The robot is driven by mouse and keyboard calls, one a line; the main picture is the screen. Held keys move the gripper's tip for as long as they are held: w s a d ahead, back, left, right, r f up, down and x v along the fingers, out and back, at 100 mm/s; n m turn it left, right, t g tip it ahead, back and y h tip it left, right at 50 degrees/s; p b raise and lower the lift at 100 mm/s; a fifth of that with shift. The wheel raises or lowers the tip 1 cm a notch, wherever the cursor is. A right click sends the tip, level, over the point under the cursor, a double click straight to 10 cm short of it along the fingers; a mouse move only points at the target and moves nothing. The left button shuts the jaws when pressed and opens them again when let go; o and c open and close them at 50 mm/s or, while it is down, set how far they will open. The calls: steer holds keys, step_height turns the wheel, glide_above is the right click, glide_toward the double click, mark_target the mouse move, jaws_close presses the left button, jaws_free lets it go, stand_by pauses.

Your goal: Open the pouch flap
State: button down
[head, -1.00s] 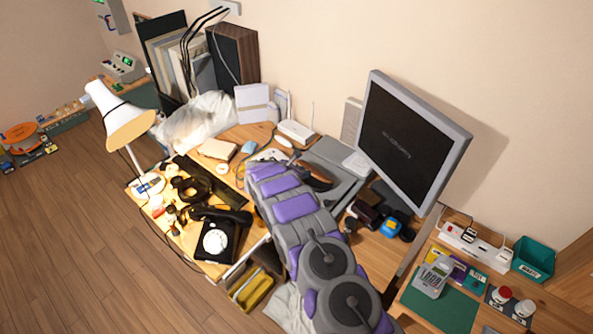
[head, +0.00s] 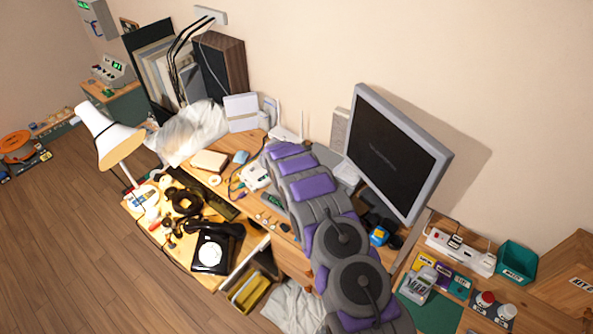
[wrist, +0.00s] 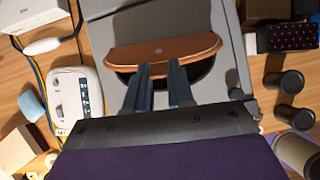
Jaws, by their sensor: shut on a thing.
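The brown leather pouch flap (wrist: 165,50) lies across the upper middle of the wrist view, with a small snap on it. A dark area shows just under its near edge. My gripper (wrist: 159,76) has its two blue-grey fingers at this near edge, shut on the flap with a gap between the fingers. The fingertips are partly hidden at the edge. In the head view my arm covers the pouch and the gripper.
The pouch lies on a grey surface (wrist: 215,15). A white device with a small display (wrist: 75,100) is to its left, dark cylinders (wrist: 290,82) to its right. In the head view a monitor (head: 395,155) stands close right of my arm and a black dial phone (head: 212,250) left.

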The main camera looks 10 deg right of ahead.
steer(key=shift+w+d+r+y+p, duration=0.1)
steer(key=shift+d+r+y+p, duration=0.2)
steer(key=shift+p, duration=0.4)
steer(key=shift+w+d+r+g+y+p, duration=0.2)
steer(key=shift+w+d, duration=0.25)
steer(key=shift+w, duration=0.15)
steer(key=shift+w+d+r+g+y+p, duration=0.1)
steer(key=shift+w+d+r+g, duration=0.1)
steer(key=shift+w+d, duration=0.3)
steer(key=shift+w+d+r, duration=0.15)
steer(key=shift+w+d, duration=0.1)
steer(key=shift+d, duration=0.2)
steer(key=shift+a, duration=0.8)
steer(key=shift+d, duration=0.65)
